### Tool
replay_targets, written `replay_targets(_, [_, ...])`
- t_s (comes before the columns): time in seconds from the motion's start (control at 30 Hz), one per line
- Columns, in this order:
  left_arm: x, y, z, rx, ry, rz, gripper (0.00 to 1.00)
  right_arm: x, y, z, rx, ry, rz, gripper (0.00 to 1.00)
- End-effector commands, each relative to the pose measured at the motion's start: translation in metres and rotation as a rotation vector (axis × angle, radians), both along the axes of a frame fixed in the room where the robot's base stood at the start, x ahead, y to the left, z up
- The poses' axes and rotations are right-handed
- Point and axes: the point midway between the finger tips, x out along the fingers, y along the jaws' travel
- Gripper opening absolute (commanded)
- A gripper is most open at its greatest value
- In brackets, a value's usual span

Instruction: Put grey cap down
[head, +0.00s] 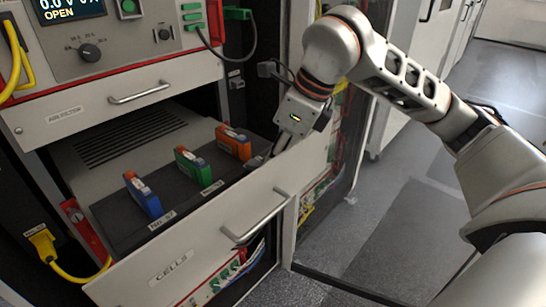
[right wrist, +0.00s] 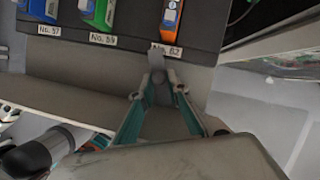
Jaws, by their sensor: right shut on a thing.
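My right gripper (right wrist: 158,88) is shut on a small grey cap (right wrist: 157,74), held between the fingertips in the right wrist view. The cap is just in front of the label below the orange cell (right wrist: 172,18); I cannot tell whether it touches the drawer floor. In the head view my right gripper (head: 262,160) reaches down into the open drawer, beside the orange cell (head: 233,143), partly hidden by the drawer front. The cap is not clear there. My left gripper is not in view.
A blue cell (head: 143,196) and a green cell (head: 194,168) stand in the drawer left of the orange one, with labels before them. The drawer front (head: 200,250) with its handle (head: 255,220) stands out from the cabinet. Yellow cables (head: 75,270) hang at left.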

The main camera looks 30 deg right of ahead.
Motion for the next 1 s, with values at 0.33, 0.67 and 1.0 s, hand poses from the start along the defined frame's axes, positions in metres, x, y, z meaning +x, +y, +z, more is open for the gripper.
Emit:
replay_targets(0.33, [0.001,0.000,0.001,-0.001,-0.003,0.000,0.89,0.000,0.000,-0.001,0.000,0.000,0.000,0.32])
replay_targets(0.67, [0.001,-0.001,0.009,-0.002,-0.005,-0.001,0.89,-0.001,-0.002,0.019,0.000,-0.006,-0.001,0.32])
replay_targets(1.0, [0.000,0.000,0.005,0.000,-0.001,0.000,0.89,-0.021,-0.020,0.081,0.000,-0.007,-0.002,0.32])
